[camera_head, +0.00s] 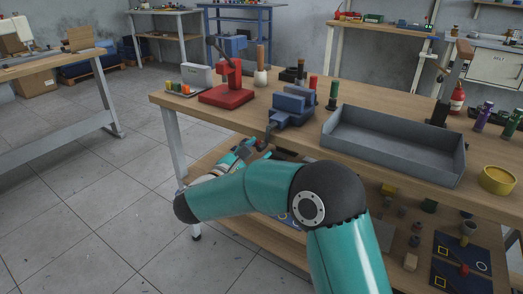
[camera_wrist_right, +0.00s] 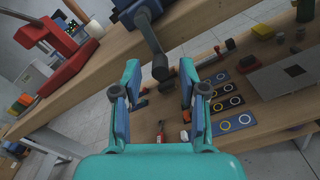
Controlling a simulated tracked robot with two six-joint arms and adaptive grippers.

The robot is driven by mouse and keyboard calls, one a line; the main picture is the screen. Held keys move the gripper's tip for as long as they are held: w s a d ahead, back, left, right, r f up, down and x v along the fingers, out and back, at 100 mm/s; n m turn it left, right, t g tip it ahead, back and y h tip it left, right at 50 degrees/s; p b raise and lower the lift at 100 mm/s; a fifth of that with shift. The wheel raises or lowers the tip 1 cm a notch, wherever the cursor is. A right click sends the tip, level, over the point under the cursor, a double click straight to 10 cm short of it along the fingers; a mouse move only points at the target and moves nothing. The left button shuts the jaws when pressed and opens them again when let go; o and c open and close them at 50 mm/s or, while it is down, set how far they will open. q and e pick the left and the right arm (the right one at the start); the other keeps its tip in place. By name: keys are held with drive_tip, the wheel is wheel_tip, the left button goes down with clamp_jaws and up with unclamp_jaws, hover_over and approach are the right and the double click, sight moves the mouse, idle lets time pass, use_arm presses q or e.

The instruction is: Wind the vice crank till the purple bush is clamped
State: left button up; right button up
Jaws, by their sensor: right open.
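The blue vice (camera_head: 292,106) stands at the front edge of the wooden workbench. Its dark crank (camera_head: 268,131) hangs over that edge; in the right wrist view the crank (camera_wrist_right: 151,38) reaches down, with its lower end near the space between my fingertips. My right gripper (camera_head: 258,146) is just below the bench edge; in its wrist view the right gripper (camera_wrist_right: 158,82) is open, one finger on each side, and nothing is gripped. I cannot make out a purple bush in the vice jaws. My left gripper is not in view.
A red press (camera_head: 228,90) stands left of the vice and a grey tray (camera_head: 392,143) to its right. A yellow ring-shaped bowl (camera_head: 496,180) is at the far right. The lower shelf (camera_wrist_right: 240,145) carries dark cards and small parts beneath the gripper.

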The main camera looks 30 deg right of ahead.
drive_tip(key=shift+x, duration=1.1)
clamp_jaws()
drive_tip(key=shift+w+f+b, duration=0.1)
drive_tip(key=shift+f+b, duration=0.05)
drive_tip(key=shift+b, duration=0.2)
drive_tip(key=m+b, duration=0.2)
drive_tip(key=w+m+b, duration=0.1)
drive_tip(key=m, duration=0.1)
drive_tip(key=shift+a, duration=0.35)
drive_tip(key=shift+w+r+m, duration=0.2)
drive_tip(key=shift+r+m, duration=0.15)
drive_tip(key=shift+m, duration=0.25)
unclamp_jaws()
drive_tip(key=shift+r, duration=0.1)
drive_tip(key=shift+a, duration=0.15)
